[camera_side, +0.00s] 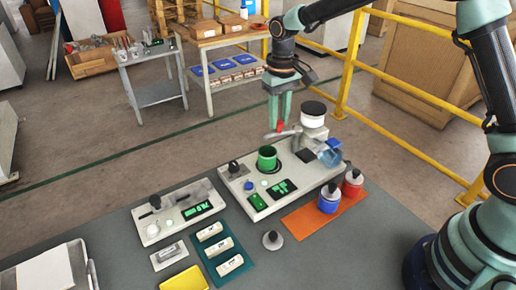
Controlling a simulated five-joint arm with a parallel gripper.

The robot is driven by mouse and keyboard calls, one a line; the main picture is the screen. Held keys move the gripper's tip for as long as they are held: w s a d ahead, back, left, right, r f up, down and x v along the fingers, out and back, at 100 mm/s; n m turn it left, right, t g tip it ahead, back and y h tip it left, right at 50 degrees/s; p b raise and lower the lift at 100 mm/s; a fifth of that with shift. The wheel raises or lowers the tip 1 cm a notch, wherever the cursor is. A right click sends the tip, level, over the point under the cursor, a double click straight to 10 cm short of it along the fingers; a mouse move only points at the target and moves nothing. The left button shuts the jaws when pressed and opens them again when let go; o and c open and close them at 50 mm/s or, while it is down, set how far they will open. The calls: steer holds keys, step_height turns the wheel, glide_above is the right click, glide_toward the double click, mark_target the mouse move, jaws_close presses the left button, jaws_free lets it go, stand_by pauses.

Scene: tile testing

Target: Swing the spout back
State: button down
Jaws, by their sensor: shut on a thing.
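A pale machine (315,190) stands on the grey table, with a green cup (267,158) on its top and a white, black-lidded container (313,115) at its back. A thin grey spout (294,131) reaches left from the column under the container, above and behind the cup. My gripper (280,125) points down at the spout's left end, with its fingers close together and shut on it. A small red patch shows between the fingertips. The exact contact is too small to make out.
A transparent blue vessel (329,155) sits at the machine's right. Red (353,184) and blue (329,200) bottles stand on an orange mat (307,219). A scale (180,213), a teal tray (209,250) and a yellow tray (183,280) lie left and in front.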

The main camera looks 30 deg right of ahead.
steer(key=shift+w+d, duration=0.55)
steer(key=shift+d, duration=0.25)
steer(key=shift+d+f, duration=0.15)
steer(key=c, duration=0.6)
jaws_free()
steer(key=shift+c, duration=0.2)
steer(key=shift+w, duration=0.1)
steer(key=shift+r, duration=0.2)
step_height(320, 180, up, 6)
